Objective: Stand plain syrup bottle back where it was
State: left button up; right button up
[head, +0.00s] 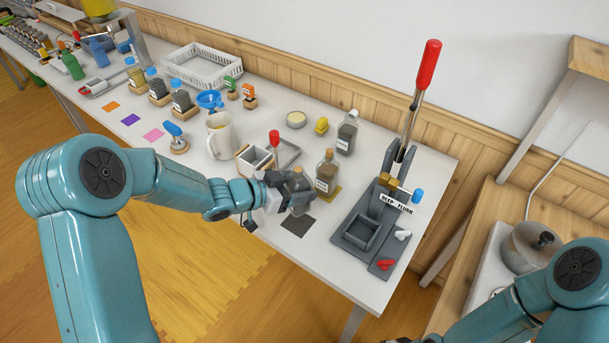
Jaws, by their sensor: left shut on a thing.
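My left gripper (284,190) is shut on a bottle (299,183), taken to be the plain syrup bottle, near the table's front edge. The jaws hide much of it, and I cannot tell whether its base touches the table. A dark grey square mat (298,226) lies bare just below it in the picture. A corked, labelled bottle (327,174) of brown contents stands upright to its right on a yellow mat (330,194). My right arm shows at the lower right; its gripper is not clearly visible.
A grey press with a red-handled lever (427,65) stands to the right. A clear labelled bottle (347,132) stands behind. A box with compartments (254,160) and a white jug (220,136) stand to the left. Orange, purple and pink mats (153,135) lie farther left.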

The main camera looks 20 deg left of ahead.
pick_arm(q)
jog(key=shift+a, duration=0.15)
jog(key=shift+s, duration=0.15)
jog(key=shift+f, duration=0.15)
jog(key=shift+f+b, duration=0.45)
jog(key=shift+b, duration=0.05)
jog(key=shift+f+b, duration=1.85)
jog(key=shift+f, duration=0.5)
jog(key=shift+f+b, duration=0.5)
jog(key=shift+f, duration=0.05)
jog(key=o, duration=1.5)
